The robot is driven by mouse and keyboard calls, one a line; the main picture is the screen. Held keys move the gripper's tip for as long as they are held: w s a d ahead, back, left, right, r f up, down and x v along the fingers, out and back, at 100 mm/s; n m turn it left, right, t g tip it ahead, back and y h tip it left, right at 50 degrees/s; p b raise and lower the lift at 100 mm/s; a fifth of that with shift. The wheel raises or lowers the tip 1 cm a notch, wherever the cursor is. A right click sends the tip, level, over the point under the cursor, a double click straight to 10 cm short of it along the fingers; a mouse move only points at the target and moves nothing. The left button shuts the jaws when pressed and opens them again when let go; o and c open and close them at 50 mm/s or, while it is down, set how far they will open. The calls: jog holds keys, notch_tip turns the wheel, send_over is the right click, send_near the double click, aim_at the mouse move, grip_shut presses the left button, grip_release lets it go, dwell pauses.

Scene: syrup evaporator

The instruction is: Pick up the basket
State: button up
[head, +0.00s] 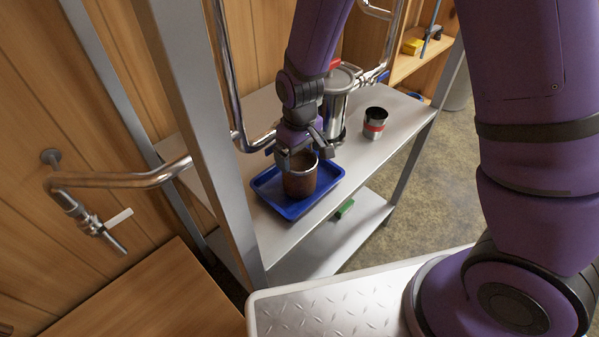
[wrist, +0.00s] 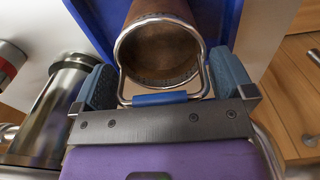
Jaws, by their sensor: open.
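The basket is a brown, cylindrical container (head: 299,182) with a metal rim and a wire handle, standing in a blue tray (head: 264,186) on the metal shelf. In the wrist view, the basket (wrist: 160,50) opens toward the camera, and its handle with a blue grip (wrist: 159,98) lies between my fingers. My gripper (head: 300,145) is at the basket's top; in the wrist view my gripper (wrist: 166,85) has its two blue-grey finger pads apart, one on each side of the handle. I cannot tell whether either pad touches the handle.
A metal canister with a red top (head: 338,95) stands behind the tray, close to my gripper. A bent pipe (head: 120,180) and a grey shelf post (head: 195,110) lie left. A green item (head: 345,208) lies on the lower shelf.

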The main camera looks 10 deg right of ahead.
jog(key=c, duration=1)
jog(key=shift+r, duration=0.15)
